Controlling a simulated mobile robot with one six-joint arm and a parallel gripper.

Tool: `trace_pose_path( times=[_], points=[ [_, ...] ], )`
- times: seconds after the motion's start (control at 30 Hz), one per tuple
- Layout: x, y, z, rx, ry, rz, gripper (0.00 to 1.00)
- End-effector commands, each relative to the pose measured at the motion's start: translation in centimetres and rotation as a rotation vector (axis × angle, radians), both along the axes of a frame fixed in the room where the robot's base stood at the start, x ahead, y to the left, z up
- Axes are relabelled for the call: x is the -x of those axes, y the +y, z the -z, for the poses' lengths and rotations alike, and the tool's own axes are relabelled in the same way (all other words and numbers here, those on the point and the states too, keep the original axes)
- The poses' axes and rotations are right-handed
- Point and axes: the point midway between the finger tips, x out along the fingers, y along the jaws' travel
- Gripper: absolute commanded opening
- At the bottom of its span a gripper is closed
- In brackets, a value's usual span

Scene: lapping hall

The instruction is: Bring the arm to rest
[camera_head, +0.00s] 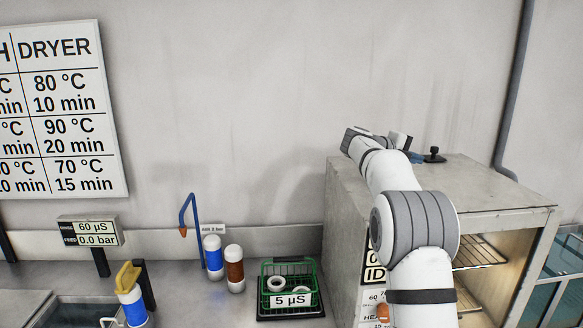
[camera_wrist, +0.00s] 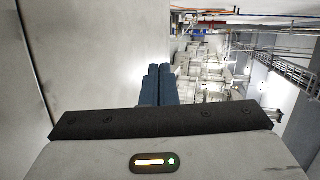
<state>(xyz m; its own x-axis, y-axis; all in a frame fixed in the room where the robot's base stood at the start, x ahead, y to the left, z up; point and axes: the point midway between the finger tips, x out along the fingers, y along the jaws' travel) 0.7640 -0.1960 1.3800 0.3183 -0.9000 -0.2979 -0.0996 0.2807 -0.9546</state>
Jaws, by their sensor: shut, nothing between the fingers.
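My arm rises at the right of the head view and bends toward the back, over the top of a grey metal cabinet (camera_head: 480,185). In the wrist view my gripper (camera_wrist: 158,72) shows two blue fingers side by side, shut with nothing between them. In the head view only a small blue part of my gripper (camera_head: 416,157) shows behind the wrist, above the cabinet top. I cannot tell how far it is from that surface.
A black knob (camera_head: 434,155) stands on the cabinet top. A green wire basket (camera_head: 263,290) with white rings, a blue-and-white bottle (camera_head: 213,257) and a brown-and-white bottle (camera_head: 235,269) stand on the counter to the left. The cabinet's right side is open, showing wire shelves (camera_head: 470,260).

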Motion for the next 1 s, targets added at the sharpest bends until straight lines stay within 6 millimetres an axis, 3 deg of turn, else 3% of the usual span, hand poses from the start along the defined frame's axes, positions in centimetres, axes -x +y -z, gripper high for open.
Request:
trace_pose_path(
  times=[0.37,0.57,0.67,0.77,0.83,0.97,1.0],
  points=[
    [-0.1,1.6,-5.2,0.179,-0.014,-0.247,0.0],
    [0.4,4.3,-8.1,0.321,0.01,-0.467,0.0],
    [1.3,6.7,-9.4,0.409,0.045,-0.623,0.0],
    [3.3,10.3,-9.7,0.516,0.115,-0.834,0.0],
    [5.5,13.3,-8.7,0.59,0.191,-1.003,0.0],
    [11.3,18.4,-4.5,0.696,0.383,-1.313,0.0],
    [13.5,19.7,-2.8,0.72,0.451,-1.404,0.0]
  ],
)
